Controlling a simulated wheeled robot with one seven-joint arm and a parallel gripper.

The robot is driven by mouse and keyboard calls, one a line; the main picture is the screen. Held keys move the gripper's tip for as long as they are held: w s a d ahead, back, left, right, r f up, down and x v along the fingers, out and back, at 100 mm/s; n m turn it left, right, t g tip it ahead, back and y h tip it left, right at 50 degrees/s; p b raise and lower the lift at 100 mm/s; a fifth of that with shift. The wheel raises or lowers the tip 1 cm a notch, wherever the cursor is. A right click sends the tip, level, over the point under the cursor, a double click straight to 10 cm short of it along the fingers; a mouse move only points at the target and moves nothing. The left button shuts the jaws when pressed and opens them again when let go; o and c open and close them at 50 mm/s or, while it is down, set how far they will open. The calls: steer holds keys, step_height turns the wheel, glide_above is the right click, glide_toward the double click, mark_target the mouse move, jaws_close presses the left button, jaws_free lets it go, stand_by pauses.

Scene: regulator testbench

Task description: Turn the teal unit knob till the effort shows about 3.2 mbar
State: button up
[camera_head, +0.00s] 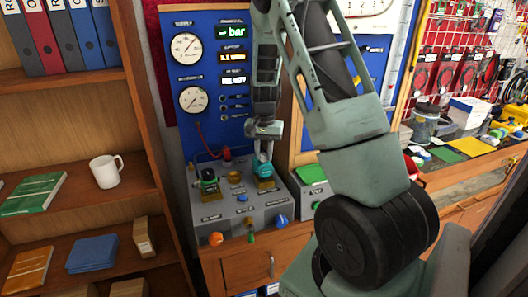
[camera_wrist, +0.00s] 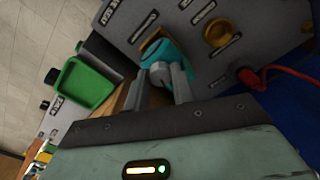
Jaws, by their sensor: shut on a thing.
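The teal knob (camera_head: 264,168) stands on the top face of the grey testbench console, toward its right back. My gripper (camera_head: 264,150) comes down onto it from above. In the wrist view the teal knob (camera_wrist: 167,62) sits between the two fingers of my gripper (camera_wrist: 163,80), which are shut on it. A brass-coloured base shows under the knob. The displays (camera_head: 233,56) on the blue panel are lit: the top one reads "bar" in green, the middle one is yellow and the lowest white. Their figures are too small to read surely.
Two round gauges (camera_head: 185,48) hang on the blue panel (camera_head: 215,120). The console (camera_head: 240,212) also carries a dark-green unit (camera_head: 208,182), an orange knob (camera_head: 216,239) and a blue knob (camera_head: 281,220) close around. A green tray (camera_wrist: 85,85) lies beside it. A wooden shelf (camera_head: 150,190) stands left.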

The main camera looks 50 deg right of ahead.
mark_target(264, 155)
steer(key=shift+m, duration=0.3)
stand_by(0.4)
steer(key=o, duration=1)
steer(key=shift+r, duration=0.15)
step_height(264, 155, up, 17)
steer(key=b, duration=0.3)
